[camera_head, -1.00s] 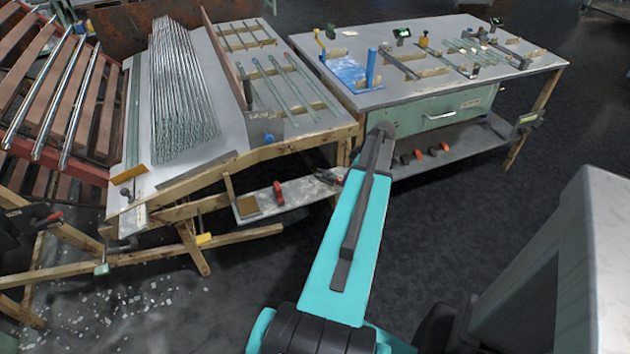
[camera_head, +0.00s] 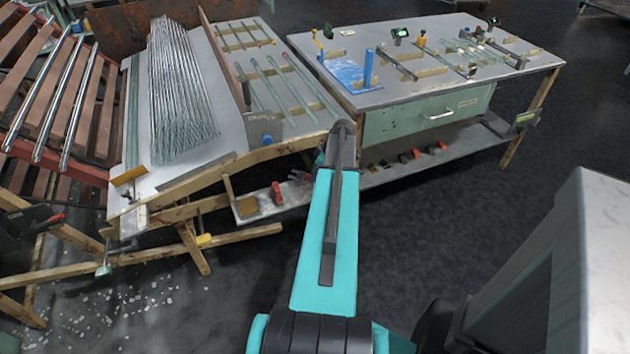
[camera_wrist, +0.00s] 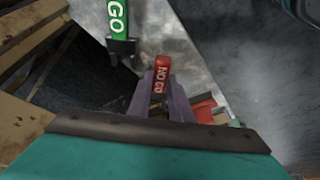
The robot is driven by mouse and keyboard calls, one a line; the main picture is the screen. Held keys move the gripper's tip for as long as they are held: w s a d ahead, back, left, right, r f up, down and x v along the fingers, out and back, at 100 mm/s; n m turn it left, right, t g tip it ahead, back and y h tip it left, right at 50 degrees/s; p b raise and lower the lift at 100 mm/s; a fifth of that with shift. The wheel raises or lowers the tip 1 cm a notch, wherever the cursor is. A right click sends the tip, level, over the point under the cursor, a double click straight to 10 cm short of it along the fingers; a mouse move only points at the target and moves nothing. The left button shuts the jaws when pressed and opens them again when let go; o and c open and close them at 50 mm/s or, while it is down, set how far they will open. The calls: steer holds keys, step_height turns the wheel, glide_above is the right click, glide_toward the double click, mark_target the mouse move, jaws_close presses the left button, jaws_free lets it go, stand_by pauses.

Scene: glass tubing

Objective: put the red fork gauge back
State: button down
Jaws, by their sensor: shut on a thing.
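The red fork gauge (camera_wrist: 160,75), marked NO GO, stands between the purple-grey fingers of my gripper (camera_wrist: 162,95) in the wrist view. The gripper is shut on it, and the fingers hide its lower part. A green gauge marked GO (camera_wrist: 119,20), with a dark end, is just up and left of it, apart from the fingers. In the head view my arm reaches to the lower shelf by the sloped bench, and my gripper and the held gauge cannot be made out clearly there.
A red item (camera_head: 277,192) lies on the low shelf (camera_head: 262,203) under the sloped bench; glass tubes (camera_head: 180,90) lie above. Another red object (camera_wrist: 204,108) shows right of the fingers. The workbench (camera_head: 410,85) with a drawer stands right, several orange and dark items beneath. Open floor lies in front.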

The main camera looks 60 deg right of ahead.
steer(key=shift+f, duration=0.1)
steer(key=shift+f+p, duration=0.35)
steer(key=shift+f, duration=1.3)
steer(key=c, duration=1.6)
jaws_free()
steer(key=shift+b+v, duration=0.7)
steer(key=shift+v, duration=5.3)
